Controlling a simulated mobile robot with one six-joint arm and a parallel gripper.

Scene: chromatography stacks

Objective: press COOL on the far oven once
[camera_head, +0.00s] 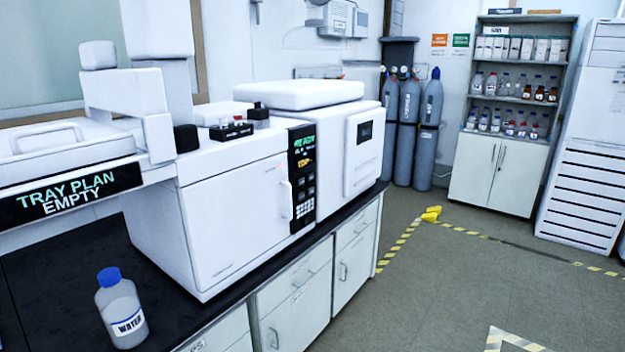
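A white oven (235,228) with a closed front door and a vertical handle stands on the black bench. On its right front edge is a black control panel (294,186). The panel has a small lit display (304,144) with green text that seems to read READY, a yellow line, several small buttons (306,184) and a keypad (305,210). The button labels are too small to read, so I cannot tell which is COOL. No other oven panel shows, and I cannot confirm that this is the far oven. My gripper is not in view.
A tray unit marked TRAY PLAN EMPTY (70,194) is at the left. A blue-capped WATER bottle (120,308) stands at the bench front. A white unit (364,148) adjoins the panel on the right. Grey gas cylinders (409,130) stand behind. The floor (440,290) at right is largely clear.

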